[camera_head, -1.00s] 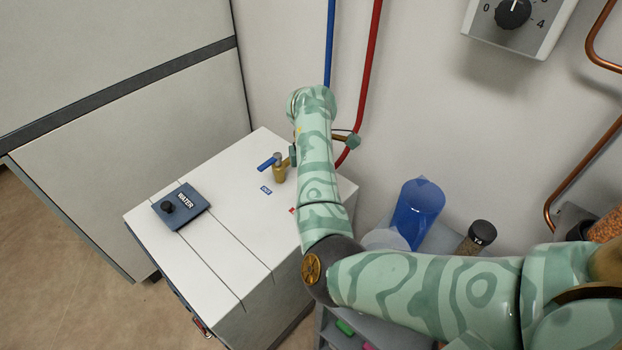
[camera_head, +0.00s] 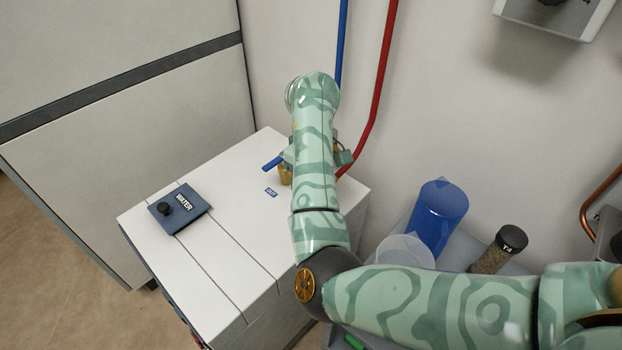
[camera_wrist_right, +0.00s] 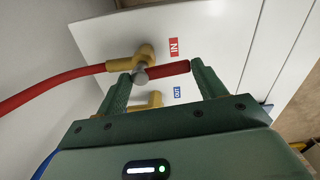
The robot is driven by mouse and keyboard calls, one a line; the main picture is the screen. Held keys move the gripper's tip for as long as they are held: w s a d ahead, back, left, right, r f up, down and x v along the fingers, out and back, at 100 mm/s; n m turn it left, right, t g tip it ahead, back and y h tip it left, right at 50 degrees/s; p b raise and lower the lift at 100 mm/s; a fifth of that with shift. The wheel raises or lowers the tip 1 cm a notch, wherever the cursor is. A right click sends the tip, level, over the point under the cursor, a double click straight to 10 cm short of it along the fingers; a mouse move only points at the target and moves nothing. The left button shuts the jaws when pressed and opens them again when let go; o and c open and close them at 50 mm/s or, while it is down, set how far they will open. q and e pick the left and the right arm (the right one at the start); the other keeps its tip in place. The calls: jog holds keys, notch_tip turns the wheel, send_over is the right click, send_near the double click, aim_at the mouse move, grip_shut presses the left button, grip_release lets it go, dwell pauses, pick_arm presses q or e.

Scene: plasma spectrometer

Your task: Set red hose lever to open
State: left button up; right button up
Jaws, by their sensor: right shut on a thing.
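The red hose lever (camera_wrist_right: 170,70) is on a brass valve (camera_wrist_right: 146,56) beside the red "IN" label (camera_wrist_right: 174,47) in the right wrist view. It points away from the red hose (camera_wrist_right: 50,84), roughly in line with it. My right gripper (camera_wrist_right: 164,73) is shut on this lever, one fingertip near the pivot and the other at the lever's free end. In the head view my right arm hides the red lever and most of the gripper; the red hose (camera_head: 380,90) runs down the wall behind it. My left gripper is not in view.
The blue lever (camera_head: 272,163) and its label (camera_head: 271,192) are left of my arm on the white box (camera_head: 235,235). A "WATER" switch panel (camera_head: 180,208) sits further left. A blue container (camera_head: 438,215) and a black-lidded jar (camera_head: 498,250) stand to the right.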

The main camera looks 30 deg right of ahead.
jog(key=shift+a+f+m, duration=0.15)
jog(key=shift+f+m, duration=0.15)
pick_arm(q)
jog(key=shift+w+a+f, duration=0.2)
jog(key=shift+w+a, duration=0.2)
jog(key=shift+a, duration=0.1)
pick_arm(e)
jog(key=shift+a+r+m, duration=0.1)
jog(key=shift+m, duration=0.2)
jog(key=o, duration=0.9)
jog(key=shift+r, duration=0.1)
jog(key=shift+o, duration=0.2)
jog(key=shift+w+r, duration=0.1)
jog(key=shift+r, duration=0.05)
pick_arm(q)
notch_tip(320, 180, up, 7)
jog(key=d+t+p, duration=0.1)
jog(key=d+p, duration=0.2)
jog(key=p, duration=0.6)
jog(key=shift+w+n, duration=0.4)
pick_arm(e)
notch_tip(320, 180, up, 16)
jog(key=shift+r, duration=0.15)
